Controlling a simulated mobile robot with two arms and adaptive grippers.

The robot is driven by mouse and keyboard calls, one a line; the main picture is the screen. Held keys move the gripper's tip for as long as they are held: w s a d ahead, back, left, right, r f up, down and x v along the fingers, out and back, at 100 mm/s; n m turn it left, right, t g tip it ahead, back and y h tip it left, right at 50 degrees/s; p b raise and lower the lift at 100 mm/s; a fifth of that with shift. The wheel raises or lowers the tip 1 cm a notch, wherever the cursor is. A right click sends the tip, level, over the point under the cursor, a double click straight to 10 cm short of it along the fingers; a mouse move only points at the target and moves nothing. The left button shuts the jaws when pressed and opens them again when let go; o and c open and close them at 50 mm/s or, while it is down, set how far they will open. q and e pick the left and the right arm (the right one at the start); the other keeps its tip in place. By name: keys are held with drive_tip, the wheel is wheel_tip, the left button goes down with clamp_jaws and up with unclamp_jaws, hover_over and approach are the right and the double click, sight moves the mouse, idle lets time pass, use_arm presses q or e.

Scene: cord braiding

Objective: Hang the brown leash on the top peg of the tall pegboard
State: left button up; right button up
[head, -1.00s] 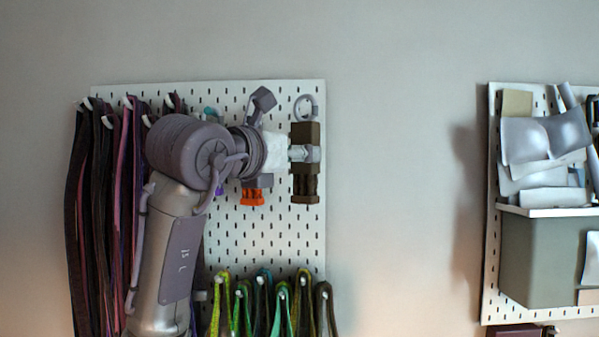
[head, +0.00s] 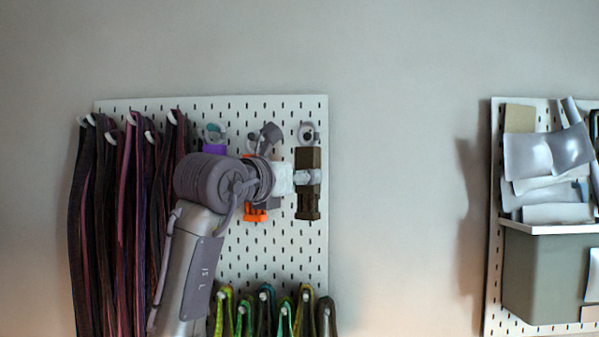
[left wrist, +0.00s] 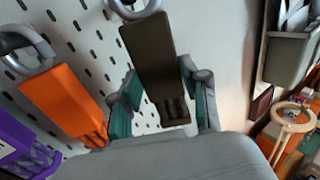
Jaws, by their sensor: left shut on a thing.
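The brown leash (head: 307,205) is a dark brown block-shaped bundle with a grey ring (head: 308,133) at its top. It hangs upright at the upper right of the tall pegboard (head: 270,245). My left gripper (head: 307,177) is shut on the brown leash. A dark peg tip seems to show within the ring; I cannot tell whether the ring is around it or only in front. In the left wrist view the leash (left wrist: 150,50) sits between the teal finger pads, and its ring is cut by the top edge. My right gripper is not in view.
Orange (left wrist: 62,98) and purple (left wrist: 20,145) leashes hang to the left. Dark cords (head: 100,230) fill the board's left side, and green cords (head: 245,315) hang below. A second board with a grey bin (head: 540,275) is at right. The wall between is clear.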

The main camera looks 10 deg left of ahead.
use_arm(q)
drive_tip(key=shift+w+a+p, duration=0.2)
drive_tip(key=shift+w+p, duration=0.2)
drive_tip(key=shift+w, duration=0.4)
drive_tip(key=shift+w+a+p, duration=0.15)
drive_tip(key=shift+w+p, duration=0.25)
drive_tip(key=shift+w, duration=0.4)
drive_tip(key=shift+w+a+f, duration=0.15)
drive_tip(key=shift+w+f, duration=0.3)
drive_tip(key=shift+w, duration=0.1)
drive_tip(key=o, duration=1.3)
drive_tip(key=shift+c, duration=0.2)
drive_tip(key=shift+o, duration=0.4)
